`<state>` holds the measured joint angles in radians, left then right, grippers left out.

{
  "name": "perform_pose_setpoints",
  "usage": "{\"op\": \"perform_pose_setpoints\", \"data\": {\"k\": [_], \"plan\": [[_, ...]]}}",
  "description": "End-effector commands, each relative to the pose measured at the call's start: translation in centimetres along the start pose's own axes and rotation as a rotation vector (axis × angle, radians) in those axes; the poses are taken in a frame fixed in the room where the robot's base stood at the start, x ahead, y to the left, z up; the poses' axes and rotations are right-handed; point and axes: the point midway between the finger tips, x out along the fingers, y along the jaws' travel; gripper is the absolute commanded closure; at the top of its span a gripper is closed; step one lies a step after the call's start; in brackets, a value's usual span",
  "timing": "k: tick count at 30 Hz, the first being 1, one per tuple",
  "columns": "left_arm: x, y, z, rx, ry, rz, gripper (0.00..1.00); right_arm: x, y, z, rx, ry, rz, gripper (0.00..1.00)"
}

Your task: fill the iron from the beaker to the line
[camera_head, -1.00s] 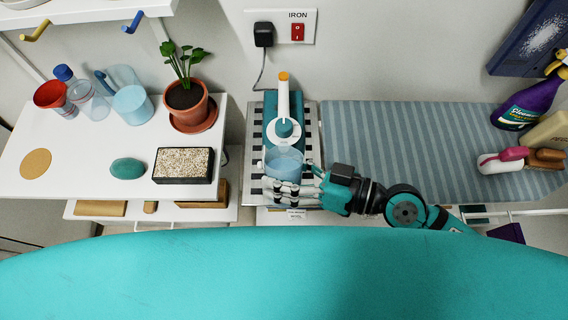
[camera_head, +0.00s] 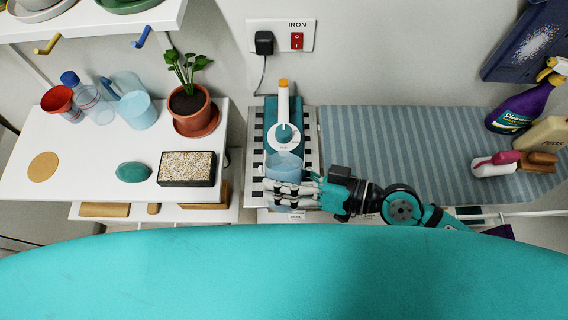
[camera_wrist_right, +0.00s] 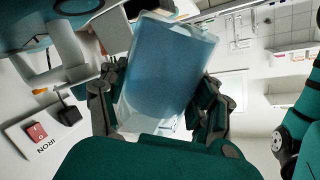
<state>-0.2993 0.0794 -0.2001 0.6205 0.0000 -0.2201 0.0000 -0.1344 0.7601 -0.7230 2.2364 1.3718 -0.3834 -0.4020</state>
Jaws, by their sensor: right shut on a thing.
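The iron (camera_head: 283,131), teal and white with a dial and an upright white handle with an orange end, rests on a striped metal rest (camera_head: 311,150) at the left end of the ironing board. My right gripper (camera_head: 288,188) is shut on the clear beaker (camera_head: 284,164), holding it at the near end of the iron. In the right wrist view the beaker (camera_wrist_right: 168,70) holds blue liquid and looks tilted between the fingers. The fill line and the liquid level in the iron cannot be made out. My left gripper is not in view.
A white table (camera_head: 95,182) at left carries a blue jug (camera_head: 137,110), a red cup, a bottle, a potted plant (camera_head: 189,102) and a tray of pebbles (camera_head: 188,168). A purple spray bottle (camera_head: 520,108) and brushes stand at the board's right end. The board's middle is clear.

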Motion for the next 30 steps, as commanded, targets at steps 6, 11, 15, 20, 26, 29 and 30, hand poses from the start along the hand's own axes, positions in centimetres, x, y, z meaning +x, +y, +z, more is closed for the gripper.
{"op": "perform_pose_setpoints", "data": {"k": [6,11,15,20,26,29,30], "plan": [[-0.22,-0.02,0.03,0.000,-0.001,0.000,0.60,-0.08,-0.10,-0.15,0.011,-0.004,0.000,0.75],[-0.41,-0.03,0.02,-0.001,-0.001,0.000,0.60,-0.18,-0.12,-0.13,0.035,-0.014,0.000,0.75],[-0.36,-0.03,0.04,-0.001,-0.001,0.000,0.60,-0.17,-0.10,-0.08,0.036,-0.014,0.000,0.75],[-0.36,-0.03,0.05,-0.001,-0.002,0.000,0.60,-0.17,-0.10,-0.07,0.036,-0.014,0.000,0.75],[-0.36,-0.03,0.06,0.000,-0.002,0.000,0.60,-0.17,-0.11,-0.07,0.036,-0.014,0.000,0.75],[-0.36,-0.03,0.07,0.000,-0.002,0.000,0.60,-0.17,-0.11,-0.07,0.036,-0.014,0.000,0.75],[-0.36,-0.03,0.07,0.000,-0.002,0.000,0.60,-0.17,-0.11,-0.07,0.036,-0.014,0.000,0.75]]}}
